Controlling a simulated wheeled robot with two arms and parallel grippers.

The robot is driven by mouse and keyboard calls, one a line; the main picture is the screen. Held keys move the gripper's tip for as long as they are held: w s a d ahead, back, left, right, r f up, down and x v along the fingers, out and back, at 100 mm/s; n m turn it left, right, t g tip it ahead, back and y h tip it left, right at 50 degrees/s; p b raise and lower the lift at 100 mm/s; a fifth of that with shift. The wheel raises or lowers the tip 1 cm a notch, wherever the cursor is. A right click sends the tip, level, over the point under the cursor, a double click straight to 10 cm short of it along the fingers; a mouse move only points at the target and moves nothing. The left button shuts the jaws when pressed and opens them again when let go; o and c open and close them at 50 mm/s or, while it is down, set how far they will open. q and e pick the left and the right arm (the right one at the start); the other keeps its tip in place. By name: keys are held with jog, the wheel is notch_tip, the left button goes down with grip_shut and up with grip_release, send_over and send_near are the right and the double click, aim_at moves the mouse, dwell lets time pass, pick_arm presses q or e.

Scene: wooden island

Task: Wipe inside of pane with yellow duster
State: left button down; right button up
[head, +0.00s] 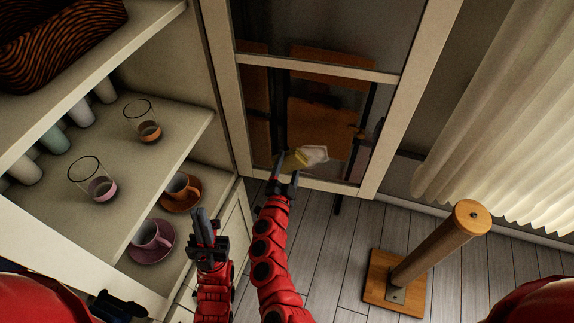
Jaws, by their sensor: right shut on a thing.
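The glass pane (330,110) is set in a white frame at the top centre, below a crossbar. Brown wooden shapes show in or through the glass. My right gripper (286,178) is shut on the yellow duster (298,158) and holds it at the lower part of the pane. A pale patch shows just right of the duster; I cannot tell if it is part of it or a reflection. Whether the duster touches the glass is unclear. My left gripper (207,226) is empty beside the shelves, its fingers pointing up; its opening is hard to judge.
Shelves on the left hold glasses (98,186), cups on saucers (152,242), several tumblers and a dark patterned basket (50,35). A wooden post on a square base (380,285) stands on the grey plank floor at right. A cream curtain (510,120) hangs at the right.

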aim_at(315, 160)
jog(key=shift+s+d, duration=0.25)
jog(key=shift+d, duration=1)
jog(key=shift+s+d, duration=0.15)
jog(key=shift+d, duration=0.95)
jog(key=shift+s+d+b, duration=0.15)
jog(key=shift+d+b, duration=0.05)
jog(key=shift+d, duration=0.4)
jog(key=shift+s+d+b, duration=0.15)
jog(key=shift+d+b, duration=0.05)
jog(key=shift+d, duration=0.4)
jog(key=shift+a, duration=0.1)
jog(key=shift+w, duration=0.65)
jog(key=shift+d, duration=0.2)
